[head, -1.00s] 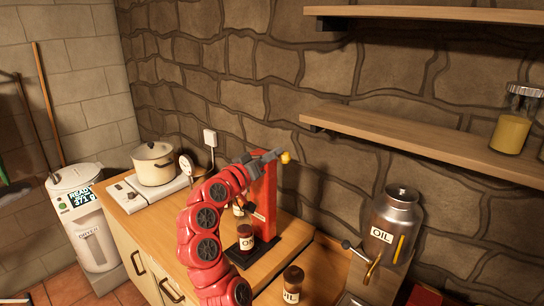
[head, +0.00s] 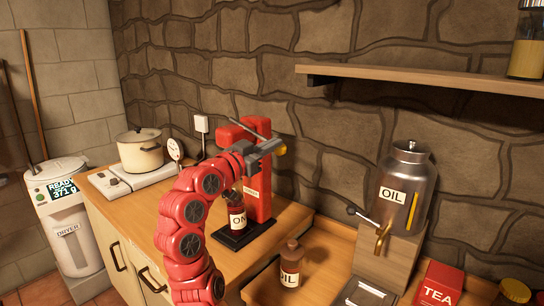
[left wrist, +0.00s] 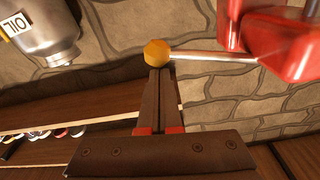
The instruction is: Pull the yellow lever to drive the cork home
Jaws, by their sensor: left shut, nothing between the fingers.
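The red corking press (head: 261,190) stands on its dark base on the wooden counter. Its lever ends in a yellow knob (head: 281,149). In the left wrist view the knob (left wrist: 157,52) is at my fingertips, with a metal rod (left wrist: 215,57) running right to the red press. My left gripper (head: 268,149) is shut and empty, its tips at the knob, not around it. It also shows shut in the left wrist view (left wrist: 158,72). A dark bottle (head: 237,222) with a white label stands in the press, partly behind my arm. I cannot make out the cork. My right gripper is out of view.
A second bottle (head: 290,265) stands in front of the press. A steel oil dispenser (head: 405,185) and red tea box (head: 438,285) are on the right. A pot (head: 140,150) and scale dial (head: 175,149) are on the left. A shelf (head: 430,78) hangs above.

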